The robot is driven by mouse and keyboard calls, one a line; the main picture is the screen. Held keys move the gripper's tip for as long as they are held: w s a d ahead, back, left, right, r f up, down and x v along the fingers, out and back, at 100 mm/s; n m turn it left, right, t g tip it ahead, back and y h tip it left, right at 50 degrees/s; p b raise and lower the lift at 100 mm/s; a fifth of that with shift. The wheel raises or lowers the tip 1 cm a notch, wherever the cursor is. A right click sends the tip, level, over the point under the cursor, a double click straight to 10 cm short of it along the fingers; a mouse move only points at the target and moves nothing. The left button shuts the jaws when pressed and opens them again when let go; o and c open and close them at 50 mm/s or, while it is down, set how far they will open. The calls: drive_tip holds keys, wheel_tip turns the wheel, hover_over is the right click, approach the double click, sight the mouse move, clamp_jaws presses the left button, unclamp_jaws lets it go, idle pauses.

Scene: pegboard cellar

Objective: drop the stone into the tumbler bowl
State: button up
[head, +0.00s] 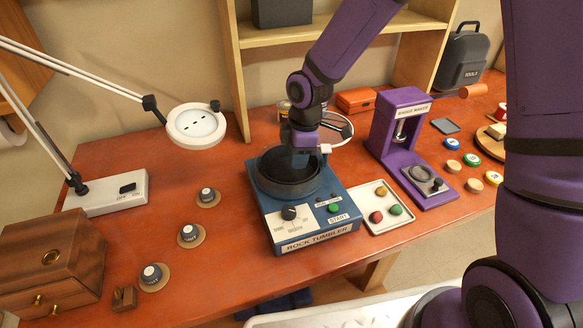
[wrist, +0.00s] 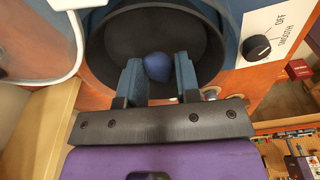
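The rock tumbler is a blue box with a dark round bowl (head: 285,190) on top, in the middle of the head view. The bowl also fills the upper part of the wrist view (wrist: 108,48). The blue stone (wrist: 158,67) sits between my fingertips, with a finger against each side. My gripper (wrist: 158,75) is shut on it, pointing down into the bowl. In the head view my wrist and the bowl wall hide the fingertips and stone. I cannot tell how far the stone is from the bowl floor.
A white tray (head: 372,222) with red, green and yellow stones stands right of the tumbler. The purple badge maker (head: 393,125) is behind it. A magnifier lamp (head: 196,124) and several knobs are at left. A wooden box (head: 52,250) stands at the left front.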

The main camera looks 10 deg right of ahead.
sight(303, 172)
drive_tip(key=o, duration=0.4)
drive_tip(key=shift+r, duration=0.1)
drive_tip(key=r, duration=0.3)
drive_tip(key=d+r, duration=0.1)
drive_tip(key=r, duration=0.6)
drive_tip(key=shift+d+r, duration=0.15)
drive_tip(key=shift+r, duration=0.15)
drive_tip(key=s+d+r+m+t+h, duration=0.2)
drive_tip(key=s+d+r+m+t, duration=0.1)
drive_tip(key=s+d+r+m, duration=1)
drive_tip(key=s, duration=0.2)
drive_tip(key=s+d+r+m+t, duration=0.1)
drive_tip(key=s+d+r+m, duration=0.1)
drive_tip(key=s+d, duration=0.1)
drive_tip(key=s+d+r+m+t, duration=0.1)
drive_tip(key=s+d+r+m, duration=0.1)
drive_tip(key=s, duration=0.3)
drive_tip(key=shift+s+d+r+m+y, duration=0.2)
drive_tip(key=shift+s+d+m+y, duration=0.1)
drive_tip(key=shift+s+d+m, duration=0.15)
